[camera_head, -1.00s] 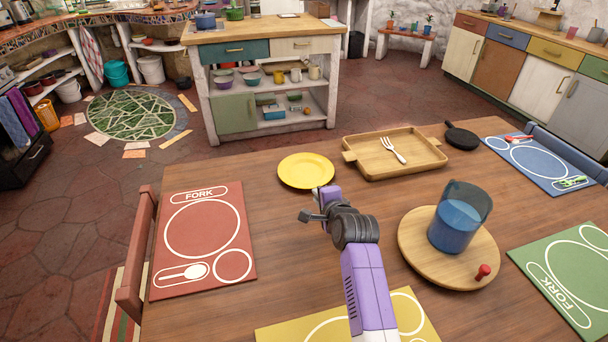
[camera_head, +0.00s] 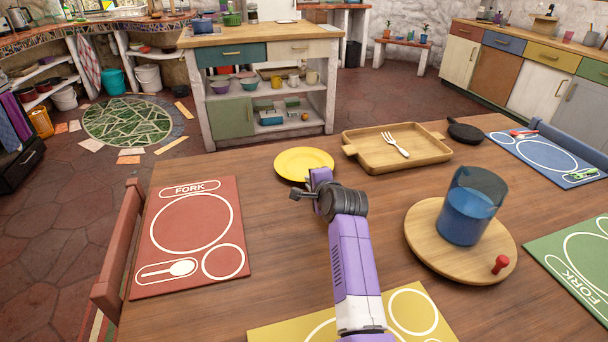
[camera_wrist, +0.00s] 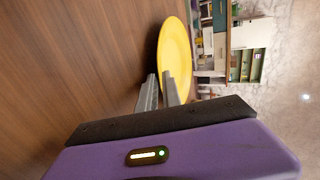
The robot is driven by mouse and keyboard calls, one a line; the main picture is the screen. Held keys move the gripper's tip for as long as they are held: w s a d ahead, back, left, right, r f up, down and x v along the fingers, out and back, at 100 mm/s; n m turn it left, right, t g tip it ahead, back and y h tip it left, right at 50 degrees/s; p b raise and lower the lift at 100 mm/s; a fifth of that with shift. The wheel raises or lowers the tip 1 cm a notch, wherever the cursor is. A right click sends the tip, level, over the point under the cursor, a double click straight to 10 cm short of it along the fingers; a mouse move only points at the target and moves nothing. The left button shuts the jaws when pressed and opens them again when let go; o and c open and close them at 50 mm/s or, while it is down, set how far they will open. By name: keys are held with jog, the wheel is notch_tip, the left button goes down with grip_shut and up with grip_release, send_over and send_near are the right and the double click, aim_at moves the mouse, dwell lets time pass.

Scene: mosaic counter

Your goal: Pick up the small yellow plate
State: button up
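The small yellow plate (camera_head: 303,161) lies on the wooden table, left of the wooden tray. My gripper (camera_head: 316,178) is at the plate's near edge, where the wrist partly hides its fingers. In the wrist view the plate (camera_wrist: 176,50) lies just beyond the fingertips. My gripper (camera_wrist: 160,82) shows two grey fingers with a narrow gap between them and nothing clearly clamped. The right finger overlaps the plate's near rim in the picture, and the left finger shows against the table. I cannot tell whether either touches the rim.
A wooden tray (camera_head: 432,157) holding a fork (camera_head: 396,144) is right of the plate, with a black pan (camera_head: 466,132) beyond. A round board (camera_head: 425,240) carries a blue pitcher (camera_head: 465,215). A red placemat (camera_head: 150,228) lies left; a yellow one (camera_head: 375,292) is in front.

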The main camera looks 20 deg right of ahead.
jog(key=shift+w+f, duration=0.2)
jog(key=shift+w, duration=0.2)
grip_shut()
dwell(1.2)
jog(key=shift+r, duration=0.15)
notch_tip(320, 180, up, 20)
jog(key=p, duration=0.2)
dwell(0.5)
